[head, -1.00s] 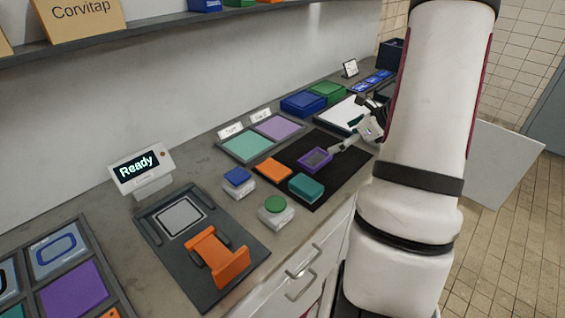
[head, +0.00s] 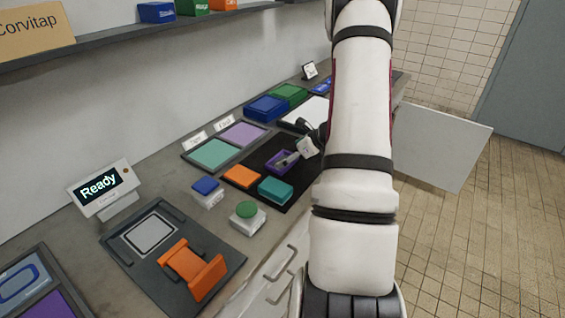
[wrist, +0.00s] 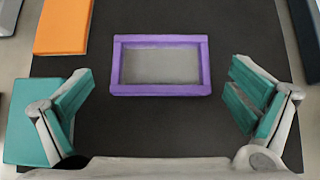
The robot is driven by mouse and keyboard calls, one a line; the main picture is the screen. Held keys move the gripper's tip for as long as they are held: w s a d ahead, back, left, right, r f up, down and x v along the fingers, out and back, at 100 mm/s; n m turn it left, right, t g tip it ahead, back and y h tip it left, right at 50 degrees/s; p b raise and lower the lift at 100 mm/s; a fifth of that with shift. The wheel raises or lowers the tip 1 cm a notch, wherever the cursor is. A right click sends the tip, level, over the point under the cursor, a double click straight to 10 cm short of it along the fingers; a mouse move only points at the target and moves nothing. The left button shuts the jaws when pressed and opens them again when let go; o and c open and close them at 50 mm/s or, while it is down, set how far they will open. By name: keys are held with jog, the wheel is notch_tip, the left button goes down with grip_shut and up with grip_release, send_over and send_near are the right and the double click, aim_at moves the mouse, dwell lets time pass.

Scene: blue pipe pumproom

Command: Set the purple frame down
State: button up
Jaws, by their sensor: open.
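The purple frame (wrist: 160,90) is a rectangle with a grey inside. It appears to lie flat on the black mat (wrist: 155,135), and it also shows in the head view (head: 272,167), partly covered by my gripper. My gripper (wrist: 160,105) is open in the wrist view, with one teal-padded finger to the left of the frame and one to the right. Both fingers are apart from the frame. In the head view my gripper (head: 288,160) reaches over the frame from the right; its contact there is too small to tell.
An orange block (head: 242,177) and a teal block (head: 275,189) lie on the same mat, close to the frame. A tray with green and purple panels (head: 186,156) is behind. Blue and green boxes (head: 268,108) stand farther along the counter.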

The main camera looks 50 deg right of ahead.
aim_at(282, 159)
jog(key=x, duration=0.3)
jog(key=shift+f, duration=0.15)
jog(key=c, duration=1)
jog(key=shift+c, duration=0.2)
